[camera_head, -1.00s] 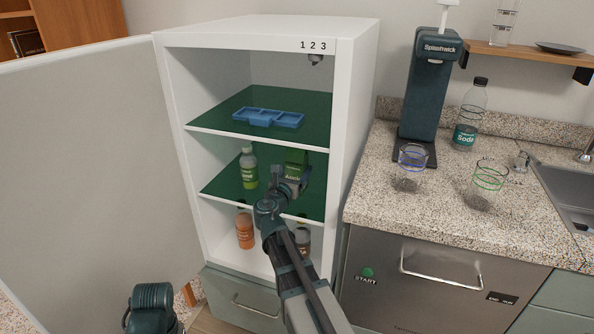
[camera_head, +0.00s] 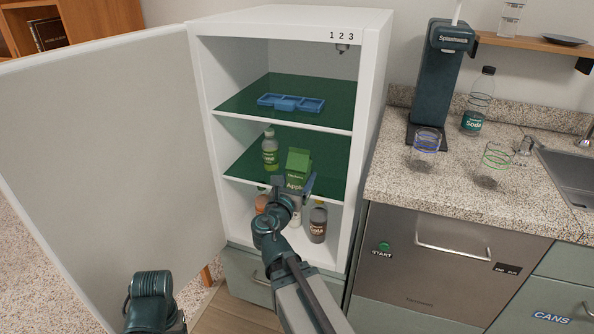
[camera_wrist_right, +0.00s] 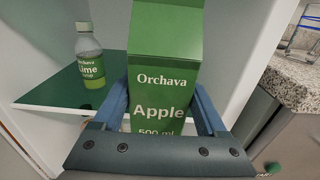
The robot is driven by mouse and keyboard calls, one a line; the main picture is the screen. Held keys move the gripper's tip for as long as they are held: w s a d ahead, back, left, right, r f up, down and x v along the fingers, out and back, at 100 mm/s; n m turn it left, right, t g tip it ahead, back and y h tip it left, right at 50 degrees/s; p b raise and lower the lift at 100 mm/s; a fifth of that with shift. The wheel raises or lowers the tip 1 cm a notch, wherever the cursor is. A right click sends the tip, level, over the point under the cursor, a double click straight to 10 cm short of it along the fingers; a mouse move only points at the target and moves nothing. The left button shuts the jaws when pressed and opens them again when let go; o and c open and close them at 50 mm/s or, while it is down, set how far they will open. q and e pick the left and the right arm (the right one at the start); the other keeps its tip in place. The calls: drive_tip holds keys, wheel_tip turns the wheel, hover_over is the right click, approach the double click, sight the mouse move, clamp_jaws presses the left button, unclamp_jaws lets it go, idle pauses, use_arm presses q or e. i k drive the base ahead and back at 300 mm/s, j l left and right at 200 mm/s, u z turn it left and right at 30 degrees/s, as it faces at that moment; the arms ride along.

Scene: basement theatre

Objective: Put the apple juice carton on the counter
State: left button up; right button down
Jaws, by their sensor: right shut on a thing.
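The green apple juice carton (camera_head: 297,168) is upright at the front of the fridge's middle green shelf (camera_head: 240,168). My right gripper (camera_head: 293,186) is shut on it. In the right wrist view the carton (camera_wrist_right: 165,75) stands between the two blue fingers, its "Orchava Apple" label facing me; its base is hidden by the gripper. I cannot tell whether the carton still touches the shelf. The speckled counter (camera_head: 400,185) is to the right of the fridge. My left arm (camera_head: 150,300) shows at the bottom left; its fingertips are out of view.
A lime syrup bottle (camera_head: 270,150) stands left of the carton. A blue tray (camera_head: 291,103) is on the shelf above, and bottles (camera_head: 318,222) stand below. The fridge door (camera_head: 115,160) is open. Glasses (camera_head: 427,140), a soda bottle (camera_head: 477,100) and a dispenser (camera_head: 440,75) occupy the counter's back; its front left is clear.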

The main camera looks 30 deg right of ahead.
sight(533, 189)
drive_tip(key=k+l+u, duration=0.15)
drive_tip(key=u, duration=0.25)
drive_tip(key=k+u, duration=0.35)
drive_tip(key=k+z, duration=0.35)
drive_tip(key=k+l+z, duration=0.1)
drive_tip(key=z, duration=0.3)
